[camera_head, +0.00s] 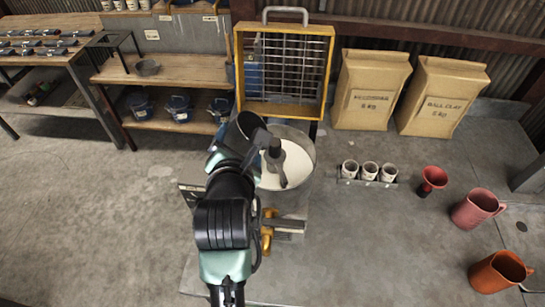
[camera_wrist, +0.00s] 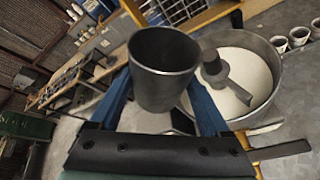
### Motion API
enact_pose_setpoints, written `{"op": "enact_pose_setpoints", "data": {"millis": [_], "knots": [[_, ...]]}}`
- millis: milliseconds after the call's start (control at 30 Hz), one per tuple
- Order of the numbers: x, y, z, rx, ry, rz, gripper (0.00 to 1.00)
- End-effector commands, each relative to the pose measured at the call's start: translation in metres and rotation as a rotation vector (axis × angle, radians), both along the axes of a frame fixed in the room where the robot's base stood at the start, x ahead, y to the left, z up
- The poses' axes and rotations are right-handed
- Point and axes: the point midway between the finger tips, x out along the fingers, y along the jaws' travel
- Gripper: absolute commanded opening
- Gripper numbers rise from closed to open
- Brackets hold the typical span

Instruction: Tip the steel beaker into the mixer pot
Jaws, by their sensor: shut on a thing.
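The dark steel beaker (camera_wrist: 164,72) is held between the two fingers of my gripper (camera_wrist: 165,95) in the wrist view. Its open mouth faces up toward the wrist camera, and I cannot see its contents. In the head view the beaker (camera_head: 243,133) shows at the left rim of the mixer pot. The mixer pot (camera_head: 305,140) is a round steel bowl with white material in it and a grey mixing paddle (camera_head: 275,155) over the middle. It also shows in the wrist view (camera_wrist: 262,50), just right of the beaker. My arm hides part of the pot's left side.
A yellow-framed guard (camera_head: 285,28) stands behind the pot. Right of the pot are a rack of three small cups (camera_head: 368,172), a red funnel (camera_head: 433,178), a pink jug (camera_head: 478,208) and an orange jug (camera_head: 500,271). Two paper sacks (camera_head: 370,90) (camera_head: 441,95) stand behind. Shelves are at left.

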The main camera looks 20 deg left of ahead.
Motion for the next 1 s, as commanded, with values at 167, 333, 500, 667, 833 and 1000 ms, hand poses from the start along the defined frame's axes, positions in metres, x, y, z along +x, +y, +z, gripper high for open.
{"op": "enact_pose_setpoints", "data": {"millis": [167, 333, 500, 667, 833, 1000], "knots": [[0.0, 0.0, 0.0, -0.01, -0.004, 0.0, 0.06], [0.0, -0.001, -0.001, -0.055, -0.017, 0.0, 0.06], [0.001, -0.005, -0.007, -0.276, -0.083, 0.001, 0.06], [0.002, -0.008, -0.011, -0.412, -0.125, 0.001, 0.06], [0.003, -0.009, -0.012, -0.428, -0.132, -0.001, 0.06], [0.003, -0.01, -0.014, -0.454, -0.139, 0.0, 0.06]]}}
